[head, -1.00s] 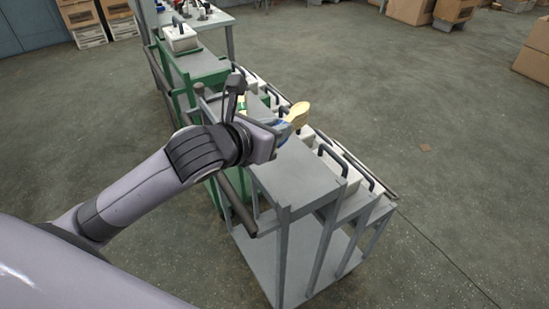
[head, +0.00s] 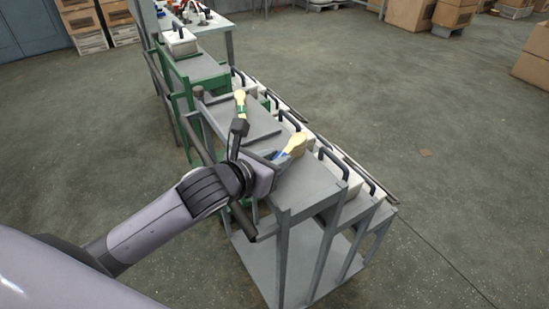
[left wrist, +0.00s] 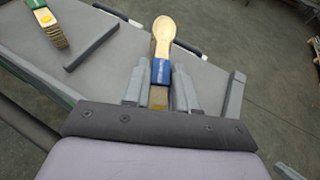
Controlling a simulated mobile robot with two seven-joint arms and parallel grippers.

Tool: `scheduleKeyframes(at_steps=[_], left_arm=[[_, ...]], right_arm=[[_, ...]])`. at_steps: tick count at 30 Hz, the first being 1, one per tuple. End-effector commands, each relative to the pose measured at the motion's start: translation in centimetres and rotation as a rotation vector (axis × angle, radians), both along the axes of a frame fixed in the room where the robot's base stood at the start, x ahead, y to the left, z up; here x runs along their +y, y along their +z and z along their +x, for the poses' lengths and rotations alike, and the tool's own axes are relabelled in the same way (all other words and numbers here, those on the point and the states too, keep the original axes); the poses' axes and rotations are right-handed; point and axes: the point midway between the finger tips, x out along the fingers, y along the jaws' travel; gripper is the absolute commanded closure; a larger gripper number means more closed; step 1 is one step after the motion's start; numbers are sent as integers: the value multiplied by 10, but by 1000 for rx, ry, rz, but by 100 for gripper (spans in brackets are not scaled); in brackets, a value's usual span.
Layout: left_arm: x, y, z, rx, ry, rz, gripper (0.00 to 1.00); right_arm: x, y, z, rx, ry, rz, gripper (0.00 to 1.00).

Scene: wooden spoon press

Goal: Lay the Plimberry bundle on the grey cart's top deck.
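A bundle of pale wooden spoons with a blue band (head: 295,145) is held in my left gripper (head: 273,157). In the left wrist view the gripper's fingers (left wrist: 161,88) flank the blue band (left wrist: 161,71), spoon bowls pointing away. No label name is readable. The bundle is over the grey cart's top deck (head: 312,187); I cannot tell whether it touches. My right gripper is out of view.
White bins with black handles (head: 333,172) line the cart's right side. A green cart (head: 190,66) with a white bin (head: 180,42) stands behind, and a table (head: 205,22) beyond. The deck's near end is bare. Cardboard boxes (head: 408,10) stand far off.

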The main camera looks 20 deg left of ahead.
Motion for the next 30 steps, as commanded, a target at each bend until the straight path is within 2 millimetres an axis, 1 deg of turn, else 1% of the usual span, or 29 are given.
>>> scheduleKeyframes(at_steps=[1,2,9,12,14,17,20,30], left_arm=[[0,1,0,-1,0,0,55],[0,1,0,-1,0,0,52],[0,1,0,0,0,0,52],[0,4,0,-1,-1,-2,52],[1,5,-3,1,1,2,52],[4,9,-13,-1,0,2,52],[8,15,-28,0,-2,4,52],[23,38,-83,1,-2,5,52]], right_arm=[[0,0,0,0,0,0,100],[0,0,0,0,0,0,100],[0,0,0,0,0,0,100],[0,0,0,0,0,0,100],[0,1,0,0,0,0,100],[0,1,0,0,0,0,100],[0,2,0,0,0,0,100],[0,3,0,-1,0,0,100]])
